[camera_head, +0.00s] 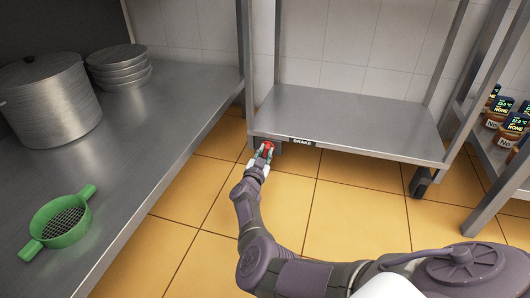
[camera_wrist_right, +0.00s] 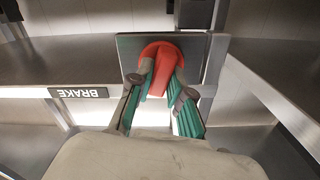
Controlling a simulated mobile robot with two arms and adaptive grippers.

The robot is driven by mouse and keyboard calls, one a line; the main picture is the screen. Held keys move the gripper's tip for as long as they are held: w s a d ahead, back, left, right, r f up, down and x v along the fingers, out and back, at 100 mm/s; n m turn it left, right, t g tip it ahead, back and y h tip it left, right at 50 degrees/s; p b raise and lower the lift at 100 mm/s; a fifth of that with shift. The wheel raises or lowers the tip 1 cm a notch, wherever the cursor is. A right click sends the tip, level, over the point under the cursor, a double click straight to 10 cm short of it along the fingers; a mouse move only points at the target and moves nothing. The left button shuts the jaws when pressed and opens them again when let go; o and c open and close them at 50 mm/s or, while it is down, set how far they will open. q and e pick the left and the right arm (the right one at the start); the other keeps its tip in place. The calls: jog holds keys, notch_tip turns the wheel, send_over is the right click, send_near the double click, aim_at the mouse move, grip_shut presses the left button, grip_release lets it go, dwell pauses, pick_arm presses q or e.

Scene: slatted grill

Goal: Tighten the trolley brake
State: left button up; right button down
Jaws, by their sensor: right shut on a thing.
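The trolley (camera_head: 345,124) is a metal shelf unit with a black BRAKE label (camera_head: 302,142) on its front edge. The label also shows upside down in the right wrist view (camera_wrist_right: 84,92). The red brake knob (camera_head: 267,146) is at the trolley's front left corner, on a grey plate (camera_wrist_right: 131,46). In the right wrist view the red knob (camera_wrist_right: 161,72) has a raised grip bar. My right gripper (camera_head: 264,156) is shut on this bar, with its green-padded fingers (camera_wrist_right: 162,88) on either side. The fingers hide part of the knob. My left gripper is not in view.
A steel counter (camera_head: 130,135) on the left holds a large pot (camera_head: 50,100), stacked bowls (camera_head: 119,66) and a green strainer (camera_head: 62,222). A rack with labelled jars (camera_head: 511,128) stands at the right. The tiled floor (camera_head: 340,208) before the trolley is clear beside my arm.

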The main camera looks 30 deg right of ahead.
jog(key=m, duration=0.3)
jog(key=shift+m, duration=0.3)
jog(key=m, duration=0.3)
jog(key=shift+s+d+f+m, duration=0.1)
jog(key=shift+m, duration=0.2)
jog(key=shift+f+m, duration=0.15)
jog(key=shift+m, duration=3.25)
jog(key=c, duration=1.1)
grip_release()
